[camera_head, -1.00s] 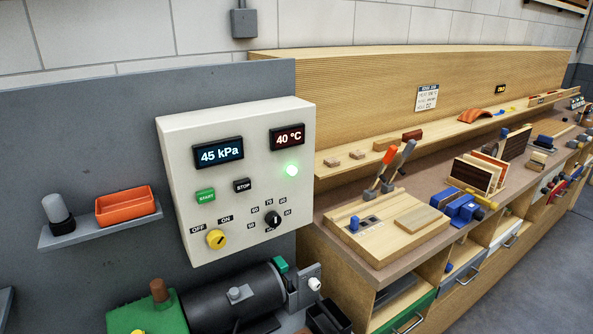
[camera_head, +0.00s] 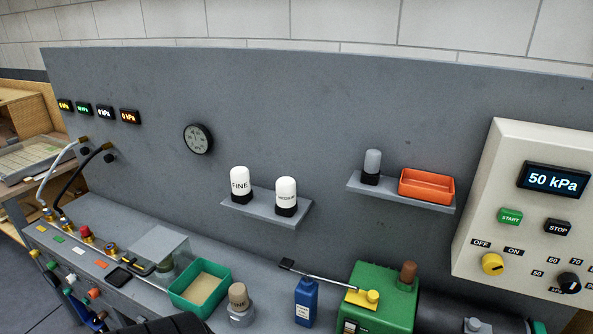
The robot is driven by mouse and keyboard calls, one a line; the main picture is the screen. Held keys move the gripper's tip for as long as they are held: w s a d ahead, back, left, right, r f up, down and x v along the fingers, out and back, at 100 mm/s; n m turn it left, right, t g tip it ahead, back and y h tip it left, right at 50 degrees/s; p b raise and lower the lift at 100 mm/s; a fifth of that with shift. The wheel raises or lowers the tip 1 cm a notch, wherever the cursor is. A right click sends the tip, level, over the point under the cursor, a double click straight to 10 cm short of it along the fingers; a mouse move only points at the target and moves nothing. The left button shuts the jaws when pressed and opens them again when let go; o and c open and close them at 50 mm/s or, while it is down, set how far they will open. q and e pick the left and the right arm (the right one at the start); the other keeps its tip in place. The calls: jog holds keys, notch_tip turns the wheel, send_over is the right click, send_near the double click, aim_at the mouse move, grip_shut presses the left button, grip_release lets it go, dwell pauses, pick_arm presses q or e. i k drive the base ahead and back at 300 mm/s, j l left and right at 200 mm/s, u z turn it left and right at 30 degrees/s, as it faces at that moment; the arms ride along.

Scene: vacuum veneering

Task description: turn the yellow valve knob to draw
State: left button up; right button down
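A round yellow knob (camera_head: 372,296) sits on a yellow block on top of the green machine (camera_head: 386,300) at the lower right. Another yellow knob (camera_head: 493,264) is on the white control box, under the OFF and ON labels. A small yellow knob (camera_head: 34,253) is on the front of the bench at far left. Brass-coloured fittings (camera_head: 66,223) with hoses stand on the bench top nearby. I cannot read a draw label on any of these.
The control box (camera_head: 540,215) reads 50 kPa. A blue bottle (camera_head: 306,302), a green tray (camera_head: 200,288) and a FINE jar (camera_head: 240,303) stand along the bench. Shelves hold two white-topped jars (camera_head: 286,196) and an orange bin (camera_head: 427,186). Four small displays and a dial gauge (camera_head: 198,139) are on the grey panel.

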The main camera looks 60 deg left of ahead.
aim_at(35, 253)
jog(key=u, duration=0.4)
jog(key=l+u, duration=0.15)
jog(key=u, duration=0.65)
jog(key=l+u, duration=0.1)
jog(key=u, duration=0.3)
jog(key=k+u, duration=0.1)
jog(key=u, duration=1.75)
jog(key=i+j+u, duration=0.25)
jog(key=i, duration=0.15)
jog(key=i+u, duration=0.25)
jog(key=i, duration=0.15)
jog(key=i+j+u, duration=0.1)
jog(key=i, duration=0.75)
jog(key=i+j+u, duration=0.1)
jog(key=i, duration=0.75)
jog(key=j, duration=0.05)
